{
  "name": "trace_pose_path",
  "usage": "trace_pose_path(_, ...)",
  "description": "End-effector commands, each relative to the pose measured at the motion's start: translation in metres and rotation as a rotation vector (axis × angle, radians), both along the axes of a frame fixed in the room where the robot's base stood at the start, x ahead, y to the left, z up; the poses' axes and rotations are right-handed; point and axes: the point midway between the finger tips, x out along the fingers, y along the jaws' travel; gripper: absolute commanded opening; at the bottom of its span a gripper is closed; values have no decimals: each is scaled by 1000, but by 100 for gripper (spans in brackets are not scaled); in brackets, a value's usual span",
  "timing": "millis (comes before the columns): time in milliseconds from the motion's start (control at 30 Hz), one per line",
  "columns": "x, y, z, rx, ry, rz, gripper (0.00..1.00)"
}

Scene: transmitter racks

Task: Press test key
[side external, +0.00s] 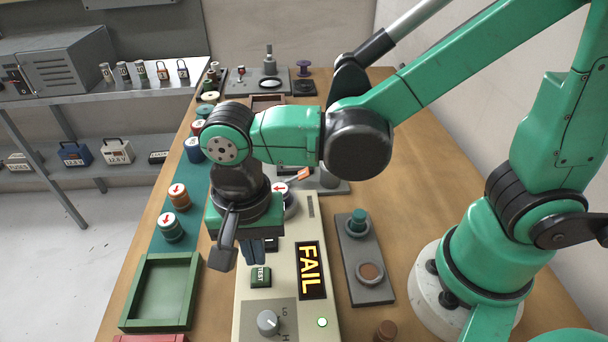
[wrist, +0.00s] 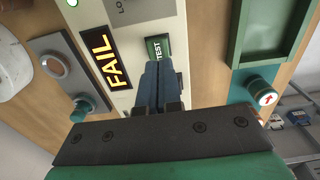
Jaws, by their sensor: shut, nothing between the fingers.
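The green test key (side external: 261,277), lettered TEST, sits on the beige panel (side external: 252,306) beside a display (side external: 311,270) that reads FAIL. My gripper (side external: 264,246) points down over the panel, just behind the test key in the side view. Its dark blue fingers are shut together with nothing between them. In the wrist view the fingers (wrist: 164,82) are close to the test key (wrist: 158,47) and partly cover its near end. I cannot tell whether they touch it.
A grey knob (side external: 267,322) and a lit green lamp (side external: 322,322) are on the panel. An empty green tray (side external: 131,292) and several capped cylinders, such as one (side external: 169,227), stand left. A grey plate (side external: 352,280) with a teal knob lies right.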

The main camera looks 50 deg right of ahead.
Motion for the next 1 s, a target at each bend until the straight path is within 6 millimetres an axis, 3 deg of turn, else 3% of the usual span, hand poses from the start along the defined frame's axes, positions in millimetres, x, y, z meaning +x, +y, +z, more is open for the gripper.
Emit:
trace_pose_path(300, 0, 0, 58, -1, 1, 0, 0)
trace_pose_path(500, 0, 0, 85, -1, 1, 0, 0)
trace_pose_path(700, -1, 0, 96, -2, 2, 0, 0)
trace_pose_path(1000, -1, 0, 97, -2, 2, 0, 0)
